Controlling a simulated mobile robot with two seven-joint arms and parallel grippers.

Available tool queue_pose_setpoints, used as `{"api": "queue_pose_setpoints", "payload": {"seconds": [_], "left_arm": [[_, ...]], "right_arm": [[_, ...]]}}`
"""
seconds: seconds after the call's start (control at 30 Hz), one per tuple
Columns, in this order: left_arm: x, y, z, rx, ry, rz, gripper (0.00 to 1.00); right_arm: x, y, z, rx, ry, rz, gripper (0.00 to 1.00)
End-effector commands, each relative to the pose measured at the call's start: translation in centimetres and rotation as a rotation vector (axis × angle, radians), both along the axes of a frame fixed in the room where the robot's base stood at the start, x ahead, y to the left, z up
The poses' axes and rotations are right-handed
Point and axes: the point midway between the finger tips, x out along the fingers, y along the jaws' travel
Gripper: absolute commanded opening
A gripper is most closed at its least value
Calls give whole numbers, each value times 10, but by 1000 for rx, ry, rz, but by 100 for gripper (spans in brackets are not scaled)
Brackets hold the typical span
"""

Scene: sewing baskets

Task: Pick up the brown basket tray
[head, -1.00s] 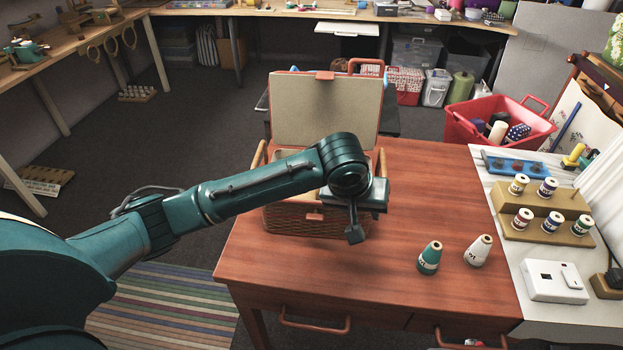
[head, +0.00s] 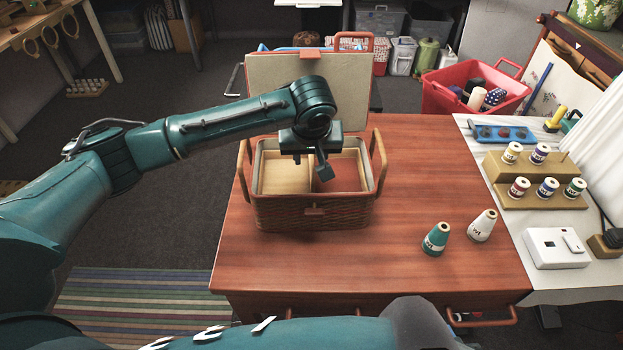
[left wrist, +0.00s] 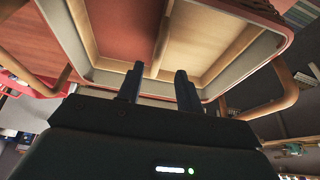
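The wicker basket (head: 335,213) stands on the red-brown table with its lid (head: 275,85) tilted open at the back. Inside it sits a brown tray (head: 285,180), with a light tan part at left and a redder part at right, split by a divider. My left gripper (head: 321,168) is above the basket opening, pointing down, and hides part of the tray. In the left wrist view the two dark fingers (left wrist: 158,88) are apart with nothing between them, and the tray's divider (left wrist: 161,45) lies beyond. My right gripper is not seen.
The basket's two side handles (head: 378,160) stand up beside the opening. Two thread cones, one green (head: 436,238) and one white (head: 482,226), stand to the right. Spool stands (head: 540,195) and a white box (head: 556,248) are further right. The table's front middle is clear.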

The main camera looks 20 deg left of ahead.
Motion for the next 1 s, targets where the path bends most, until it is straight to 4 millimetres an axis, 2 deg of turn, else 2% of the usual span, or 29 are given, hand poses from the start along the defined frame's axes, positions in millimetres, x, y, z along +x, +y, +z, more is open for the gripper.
{"api": "queue_pose_setpoints", "payload": {"seconds": [0.1, 0.27, 0.6, 0.87, 1.0], "left_arm": [[5, 1, -14, 0, 0, 0, 36], [9, 2, -23, 1, -1, -1, 36], [24, 4, -65, 0, -1, -1, 36], [25, 4, -68, -1, -1, -3, 36], [25, 4, -67, -1, -1, -3, 26]], "right_arm": [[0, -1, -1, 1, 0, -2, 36], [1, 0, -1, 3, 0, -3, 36], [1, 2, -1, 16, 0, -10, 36], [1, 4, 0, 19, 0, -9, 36], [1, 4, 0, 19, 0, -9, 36]]}}
